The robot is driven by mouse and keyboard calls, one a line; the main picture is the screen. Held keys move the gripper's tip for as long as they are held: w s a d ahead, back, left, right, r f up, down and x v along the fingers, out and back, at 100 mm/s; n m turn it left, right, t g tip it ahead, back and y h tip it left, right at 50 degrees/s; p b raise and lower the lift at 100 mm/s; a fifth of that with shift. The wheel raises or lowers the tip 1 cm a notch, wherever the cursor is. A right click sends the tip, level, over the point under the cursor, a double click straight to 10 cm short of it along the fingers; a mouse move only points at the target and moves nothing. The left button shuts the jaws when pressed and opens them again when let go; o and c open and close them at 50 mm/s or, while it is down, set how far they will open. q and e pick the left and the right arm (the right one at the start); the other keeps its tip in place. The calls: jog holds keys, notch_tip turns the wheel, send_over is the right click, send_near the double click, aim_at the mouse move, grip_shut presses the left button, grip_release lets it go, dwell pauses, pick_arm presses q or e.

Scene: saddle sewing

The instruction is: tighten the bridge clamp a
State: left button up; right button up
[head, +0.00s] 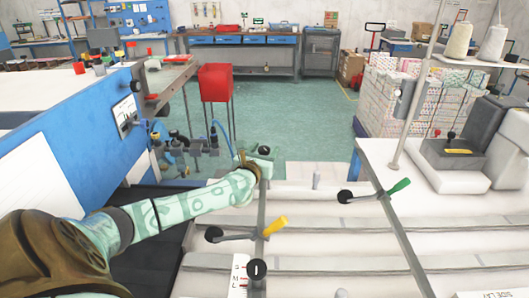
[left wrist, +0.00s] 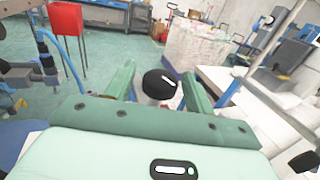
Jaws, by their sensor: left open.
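My left gripper (head: 256,163) is at the far end of a narrow grey bridge bar (head: 262,208) in the head view. A black clamp knob (head: 264,150) stands at that end. In the left wrist view the green fingers of my left gripper (left wrist: 160,84) are open, one on each side of a black knob with a white mark (left wrist: 160,80). Contact with the knob cannot be told. A second black knob with a white mark (head: 257,268) is at the bar's near end. No label showing which clamp is "a" is readable. My right gripper is not visible.
A blue panel with a gauge (head: 124,115) stands at left. A red box on legs (head: 215,82) stands beyond on open floor.

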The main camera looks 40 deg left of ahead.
pick_arm(q)
jog(key=c, duration=0.9)
jog(key=shift+a+f+m+t+h+b, duration=0.15)
jog(key=shift+m+t+h+b, duration=0.15)
jog(key=shift+m+h+b, duration=0.5)
jog(key=m+h+b, duration=0.2)
jog(key=h+b, duration=0.1)
jog(key=h, duration=0.1)
jog(key=shift+f+t, duration=0.15)
jog(key=shift+t, duration=0.15)
jog(key=shift+r+m+h+b, duration=0.25)
jog(key=shift+m+h+b, duration=0.3)
jog(key=shift+h, duration=0.35)
jog(key=shift+r, duration=0.1)
jog(key=o, duration=0.9)
